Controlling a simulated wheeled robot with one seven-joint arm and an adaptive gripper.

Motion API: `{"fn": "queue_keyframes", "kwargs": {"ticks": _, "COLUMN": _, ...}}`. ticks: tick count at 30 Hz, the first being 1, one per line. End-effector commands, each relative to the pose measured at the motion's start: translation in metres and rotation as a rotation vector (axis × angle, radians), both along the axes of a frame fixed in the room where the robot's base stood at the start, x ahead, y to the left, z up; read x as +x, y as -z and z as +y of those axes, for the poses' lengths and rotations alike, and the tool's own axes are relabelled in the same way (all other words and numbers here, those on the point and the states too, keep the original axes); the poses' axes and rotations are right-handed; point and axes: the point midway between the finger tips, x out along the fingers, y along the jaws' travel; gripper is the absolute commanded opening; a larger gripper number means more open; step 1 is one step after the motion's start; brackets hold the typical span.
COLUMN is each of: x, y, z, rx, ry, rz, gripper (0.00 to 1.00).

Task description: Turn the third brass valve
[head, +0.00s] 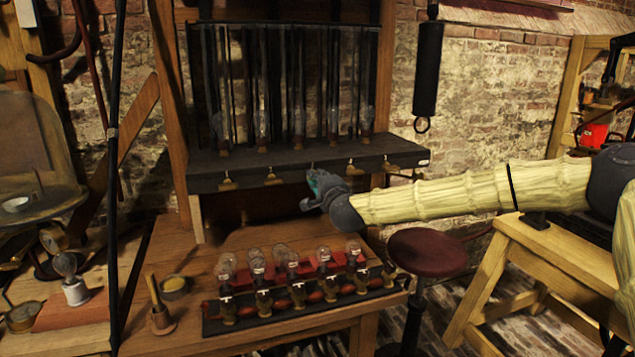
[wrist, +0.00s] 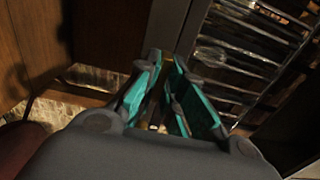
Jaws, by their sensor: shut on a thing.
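Small brass valves hang in a row along the front edge of a dark shelf (head: 210,180). The first valve (head: 228,184) and second valve (head: 273,179) show left of my gripper, and the fourth (head: 351,169) and fifth (head: 389,164) show to its right. My gripper (head: 315,186) is at the third valve's place under the shelf edge and covers most of that valve. In the wrist view my gripper's teal-lined fingers (wrist: 166,62) are closed in around it, with a little brass showing low between them.
Several upright glass tubes (head: 298,90) stand on the shelf. Below is a wooden bench with a red and black rack of bulb-topped jars (head: 297,290). A round red stool (head: 428,251) stands right of the bench. A black cylinder (head: 427,68) hangs on the brick wall.

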Motion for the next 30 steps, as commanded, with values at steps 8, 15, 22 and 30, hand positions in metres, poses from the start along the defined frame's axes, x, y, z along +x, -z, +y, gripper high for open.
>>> {"fn": "queue_keyframes", "kwargs": {"ticks": 8, "x": 0.000, "y": 0.003, "z": 0.000, "rx": 0.001, "ry": 0.000, "rz": 0.004, "gripper": 0.00}}
{"fn": "queue_keyframes", "kwargs": {"ticks": 15, "x": 0.000, "y": 0.002, "z": 0.000, "rx": 0.000, "ry": 0.000, "rz": 0.003, "gripper": 0.31}}
{"fn": "queue_keyframes", "kwargs": {"ticks": 22, "x": -0.001, "y": 0.001, "z": 0.000, "rx": 0.000, "ry": 0.000, "rz": 0.001, "gripper": 0.31}}
{"fn": "queue_keyframes", "kwargs": {"ticks": 30, "x": -0.028, "y": 0.000, "z": -0.009, "rx": 0.001, "ry": -0.001, "rz": 0.001, "gripper": 0.31}}
